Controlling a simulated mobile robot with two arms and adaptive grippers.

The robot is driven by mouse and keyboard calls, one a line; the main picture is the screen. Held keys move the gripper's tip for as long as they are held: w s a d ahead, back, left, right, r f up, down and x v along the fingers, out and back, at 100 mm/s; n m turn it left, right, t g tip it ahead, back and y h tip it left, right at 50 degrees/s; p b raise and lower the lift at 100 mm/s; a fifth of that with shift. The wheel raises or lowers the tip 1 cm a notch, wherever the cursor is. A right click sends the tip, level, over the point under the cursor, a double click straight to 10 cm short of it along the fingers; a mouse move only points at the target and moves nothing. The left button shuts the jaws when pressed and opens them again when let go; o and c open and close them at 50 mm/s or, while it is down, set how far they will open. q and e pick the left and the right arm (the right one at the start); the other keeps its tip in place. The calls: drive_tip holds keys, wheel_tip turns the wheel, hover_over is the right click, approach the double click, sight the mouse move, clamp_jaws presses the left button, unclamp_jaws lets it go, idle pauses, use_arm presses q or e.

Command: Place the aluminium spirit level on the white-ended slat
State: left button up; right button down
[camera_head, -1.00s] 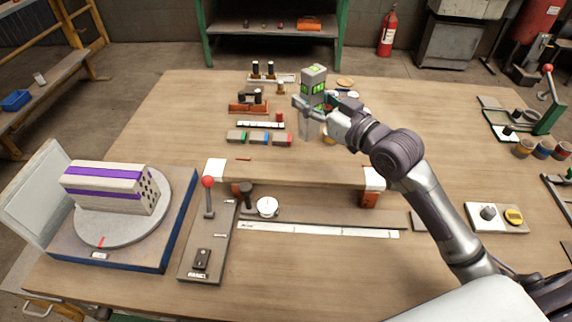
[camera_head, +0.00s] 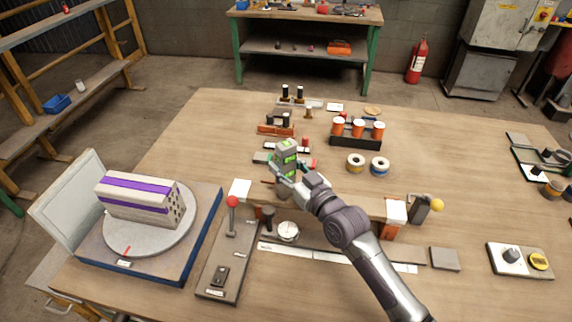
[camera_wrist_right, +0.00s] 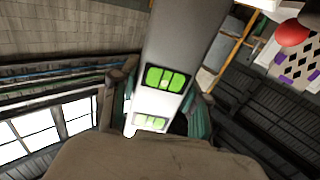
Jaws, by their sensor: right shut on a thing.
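The aluminium spirit level (camera_head: 287,148) is a grey bar with green vials, held upright in the head view. It fills the middle of the right wrist view (camera_wrist_right: 185,40), two green vials facing the camera. My right gripper (camera_head: 284,172) is shut on its lower part. The white-ended slat (camera_head: 397,208) is a wooden strip across the table, resting on reddish-brown supports. The gripper and level appear over or just behind the slat's left half; the gap to the slat is hard to judge. My right arm hides the slat's middle. My left gripper is not in view.
A panel with a red-knobbed lever (camera_head: 232,203) stands near the slat's left end. A round dial (camera_head: 288,231) lies in front. A yellow-knobbed piece (camera_head: 437,205) stands by the right end. A striped brick (camera_head: 140,198) sits on a turntable at left.

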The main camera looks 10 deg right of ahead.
drive_tip(key=shift+f, duration=0.15)
drive_tip(key=c, duration=0.6)
unclamp_jaws()
drive_tip(key=shift+o, duration=0.2)
drive_tip(key=shift+s, duration=0.15)
drive_tip(key=b+v, duration=0.1)
drive_tip(key=v, duration=1.1)
drive_tip(key=shift+b, duration=0.4)
